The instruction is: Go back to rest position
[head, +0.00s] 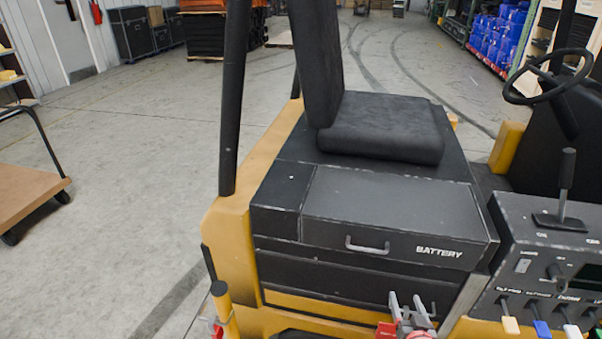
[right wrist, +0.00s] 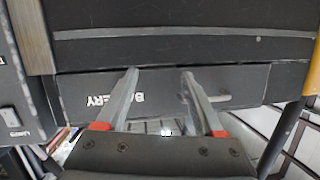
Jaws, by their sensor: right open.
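My right gripper (head: 406,300) is at the bottom of the head view, in front of the lower front of the forklift's battery box. Its two grey fingers with red bases are spread, with nothing between them. In the right wrist view the gripper (right wrist: 158,74) faces the black battery drawer (right wrist: 240,80). The drawer's handle (right wrist: 215,99) is partly behind one finger; I cannot tell whether they touch. In the head view, the drawer (head: 385,200) appears closed, with its handle (head: 367,246) clear. A small red and grey piece at the bottom left edge may be my left gripper; its jaws cannot be made out.
The forklift has a black seat (head: 382,127), a steering wheel (head: 548,75) and a lever panel (head: 548,265) on the right. A dark post (head: 235,100) rises on its left. A flat cart (head: 25,190) stands far left. Open concrete floor (head: 140,140) lies between.

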